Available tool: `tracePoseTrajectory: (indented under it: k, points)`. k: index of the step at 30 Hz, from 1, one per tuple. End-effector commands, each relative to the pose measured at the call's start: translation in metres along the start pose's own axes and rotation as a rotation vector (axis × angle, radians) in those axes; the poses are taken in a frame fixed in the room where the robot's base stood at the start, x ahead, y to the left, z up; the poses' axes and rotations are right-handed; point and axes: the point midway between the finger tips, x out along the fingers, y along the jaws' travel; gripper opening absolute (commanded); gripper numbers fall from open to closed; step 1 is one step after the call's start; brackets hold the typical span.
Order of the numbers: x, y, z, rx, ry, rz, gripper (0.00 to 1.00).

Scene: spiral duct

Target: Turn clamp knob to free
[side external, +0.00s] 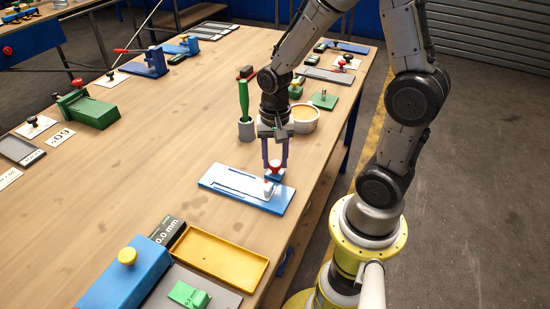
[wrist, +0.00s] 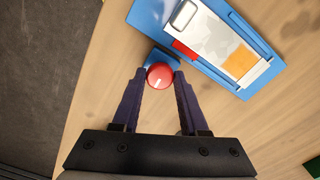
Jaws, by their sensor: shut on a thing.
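The clamp knob (wrist: 160,75) is a red round knob with a short white mark on top. It sits on a small blue block at the edge of the blue fixture (wrist: 232,85). In the side view the knob (side external: 276,166) shows between the fingertips, partly hidden by them. My gripper (wrist: 160,78) points down over it and is shut on the knob, one dark finger on each side. The fixture (side external: 222,182) lies flat on the table. On it is a pale plate (wrist: 215,45) with an orange patch, and a small red piece beside it.
A green-handled tool in a grey cup (side external: 246,130) and a bowl (side external: 305,119) stand close behind my gripper. The table's left middle is clear.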

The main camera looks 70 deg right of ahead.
Motion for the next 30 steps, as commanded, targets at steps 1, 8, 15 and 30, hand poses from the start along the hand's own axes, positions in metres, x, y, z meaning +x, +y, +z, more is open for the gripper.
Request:
tracePoseTrajectory:
  k: [1,8,15,30]
  points:
    - [-0.0005,0.0,-0.0001,-0.028,0.0,0.0,0.0]
    - [-0.0007,-0.0003,-0.0004,-0.213,0.001,-0.001,0.0]
    - [-0.0008,-0.0004,-0.0005,-0.442,0.002,-0.001,0.0]
    - [-0.0011,-0.0005,-0.0006,-0.917,0.003,-0.001,0.0]
